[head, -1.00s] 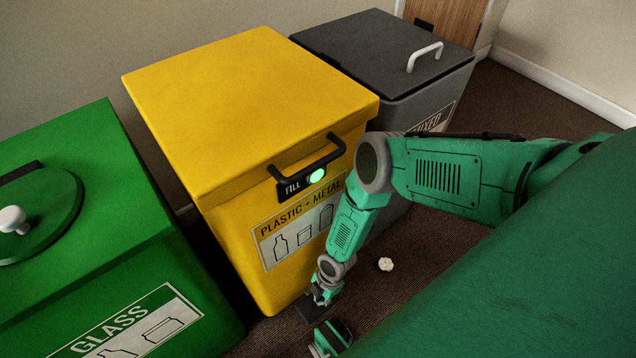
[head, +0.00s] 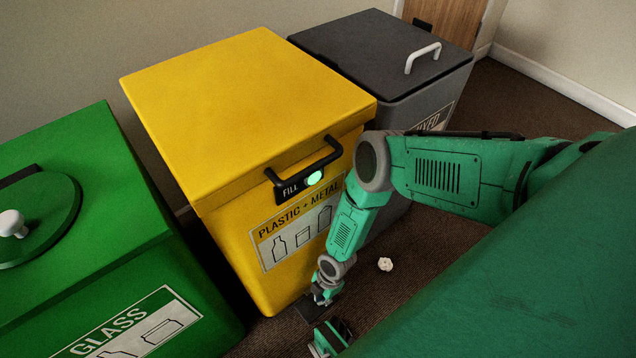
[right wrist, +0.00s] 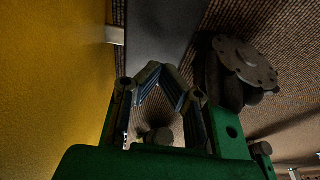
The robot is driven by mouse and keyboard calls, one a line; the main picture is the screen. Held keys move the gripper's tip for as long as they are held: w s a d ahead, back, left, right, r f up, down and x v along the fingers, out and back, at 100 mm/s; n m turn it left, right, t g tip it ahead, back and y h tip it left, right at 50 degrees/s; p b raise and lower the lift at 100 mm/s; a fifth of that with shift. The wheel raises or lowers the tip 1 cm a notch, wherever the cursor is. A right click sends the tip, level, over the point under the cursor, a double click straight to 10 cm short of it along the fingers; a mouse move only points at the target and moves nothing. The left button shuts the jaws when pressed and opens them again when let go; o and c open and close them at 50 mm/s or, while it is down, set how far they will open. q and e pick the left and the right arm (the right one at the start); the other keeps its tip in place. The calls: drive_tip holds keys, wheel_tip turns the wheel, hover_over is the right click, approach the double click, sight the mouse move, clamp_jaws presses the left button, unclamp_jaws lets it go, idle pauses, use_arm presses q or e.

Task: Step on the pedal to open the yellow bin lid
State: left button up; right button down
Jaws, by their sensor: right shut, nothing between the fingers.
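The yellow bin (head: 240,245) stands in the middle of the head view, labelled "PLASTIC + METAL". Its lid (head: 245,95) is closed, with a black handle (head: 305,165) at the front. The dark pedal (head: 306,311) is low at the bin's front, partly hidden by my right gripper (head: 325,296). In the right wrist view, the pedal (right wrist: 158,30) is a flat dark plate beside the yellow wall. My right gripper (right wrist: 160,75) is shut and empty, with its fingertips over the pedal. I cannot tell whether they touch it. My left gripper is not in view.
A green glass bin (head: 95,230) stands at the left, and a grey mixed bin (head: 380,50) at the back right. A lit green "FILL" light (head: 314,178) is on the yellow bin.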

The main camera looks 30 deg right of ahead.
use_arm(q)
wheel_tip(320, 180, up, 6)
drive_tip(key=p, duration=0.5)
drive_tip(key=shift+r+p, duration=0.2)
drive_tip(key=shift+p, duration=0.2)
use_arm(e)
drive_tip(key=a+v, duration=0.2)
drive_tip(key=v, duration=0.6)
drive_tip(key=shift+r, duration=0.35)
